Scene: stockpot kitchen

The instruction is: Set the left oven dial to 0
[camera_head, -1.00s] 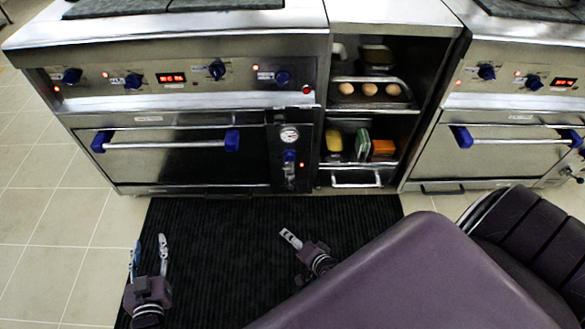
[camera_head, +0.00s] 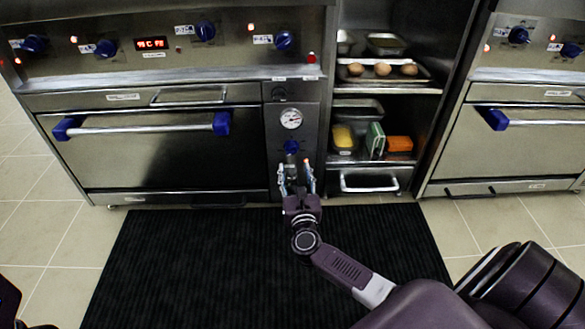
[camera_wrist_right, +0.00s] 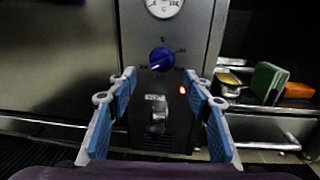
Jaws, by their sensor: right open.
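The left oven has a blue dial (camera_head: 291,146) on its narrow steel side panel, below a round white gauge (camera_head: 291,118). The dial also shows in the right wrist view (camera_wrist_right: 162,59), with a pale mark toward its lower left; the printing around it is too small to read. My right gripper (camera_head: 296,172) is open and empty in front of this panel, just below the dial. In the right wrist view its blue-padded fingers (camera_wrist_right: 160,78) point at the panel, apart from the dial, which appears just beyond and between the tips. My left gripper is out of view.
A lit red lamp (camera_wrist_right: 183,90) and a switch (camera_wrist_right: 157,118) sit below the dial. The oven door handle (camera_head: 150,127) is to the left. Open shelves with food trays (camera_head: 383,75) and a drawer handle (camera_head: 370,182) are to the right. A black mat (camera_head: 200,260) covers the floor.

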